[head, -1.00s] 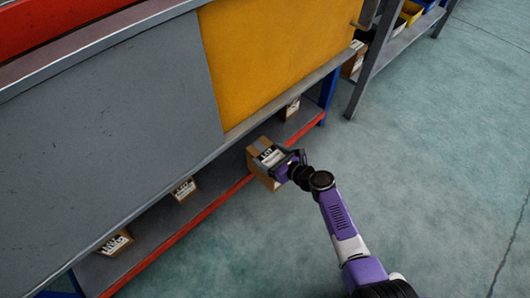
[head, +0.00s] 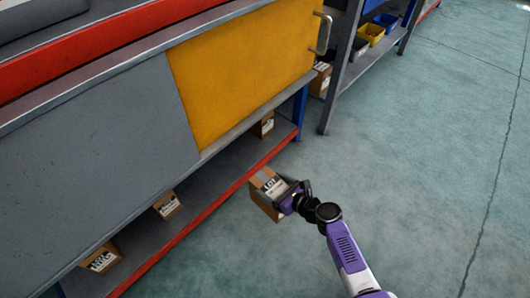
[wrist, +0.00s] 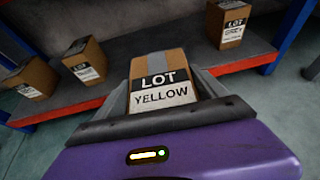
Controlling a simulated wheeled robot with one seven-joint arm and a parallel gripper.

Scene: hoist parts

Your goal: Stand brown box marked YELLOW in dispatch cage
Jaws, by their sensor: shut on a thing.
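The brown box marked YELLOW (head: 265,199) is in my gripper (head: 295,193), in front of the low shelf and clear of its red edge. In the wrist view the box (wrist: 160,68) sits between the two fingers of my gripper (wrist: 162,100), with its white label reading LOT YELLOW facing the camera. The gripper is shut on it. The box looks slightly tilted in the head view. No dispatch cage can be made out in these frames.
The low shelf (head: 195,200) holds other brown boxes, one marked GREY (wrist: 232,28). A yellow panel (head: 245,65) and a grey panel (head: 90,160) stand above it. A rack (head: 385,40) with bins is at the back. The floor (head: 430,180) to the right is clear.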

